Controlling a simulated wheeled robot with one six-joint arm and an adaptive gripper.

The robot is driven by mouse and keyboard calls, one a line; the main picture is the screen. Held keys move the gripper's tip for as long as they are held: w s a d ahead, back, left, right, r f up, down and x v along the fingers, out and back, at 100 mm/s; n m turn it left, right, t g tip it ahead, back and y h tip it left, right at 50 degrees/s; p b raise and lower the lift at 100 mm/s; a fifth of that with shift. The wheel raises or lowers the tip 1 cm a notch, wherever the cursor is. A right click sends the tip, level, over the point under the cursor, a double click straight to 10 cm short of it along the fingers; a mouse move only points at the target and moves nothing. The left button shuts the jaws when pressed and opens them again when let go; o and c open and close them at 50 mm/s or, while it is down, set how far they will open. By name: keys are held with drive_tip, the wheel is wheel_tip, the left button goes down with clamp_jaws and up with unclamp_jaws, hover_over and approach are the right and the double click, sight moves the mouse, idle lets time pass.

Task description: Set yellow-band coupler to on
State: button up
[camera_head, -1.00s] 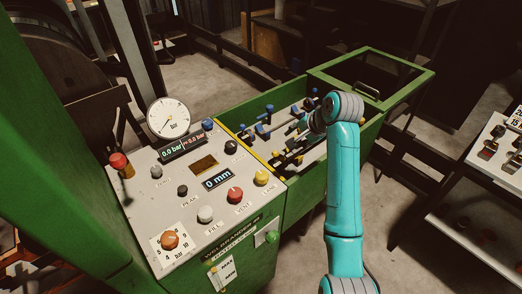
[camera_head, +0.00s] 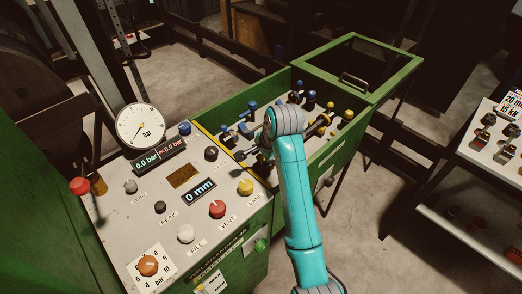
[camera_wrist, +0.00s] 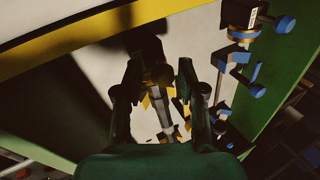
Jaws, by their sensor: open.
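My gripper (camera_wrist: 160,72) is open in the wrist view, its two dark fingers apart over the inside of a trough. A grey fitting with yellow parts (camera_wrist: 158,100) lies below and between the fingers; contact cannot be told. I cannot tell for certain which is the yellow-band coupler. In the head view, several blue- and yellow-tipped fittings stand in the green trough (camera_head: 240,104), partly hidden by my teal arm. The gripper there is largely hidden.
A grey control panel (camera_head: 152,217) with knobs, a round gauge (camera_head: 141,127) and a 0.0 bar display (camera_head: 147,162) stands at left. A yellow strip (camera_wrist: 60,57) edges the trough. An open green frame (camera_head: 402,66) is behind; a shelf (camera_head: 475,160) stands right.

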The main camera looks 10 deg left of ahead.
drive_tip(key=shift+x, duration=0.75)
clamp_jaws()
drive_tip(key=shift+w+d+r, duration=0.1)
drive_tip(key=shift+w+d, duration=0.95)
drive_tip(key=shift+w, duration=0.3)
unclamp_jaws()
drive_tip(key=shift+w, duration=0.1)
drive_tip(key=v, duration=0.7)
drive_tip(key=shift+r, duration=0.2)
drive_tip(key=shift+d, duration=0.1)
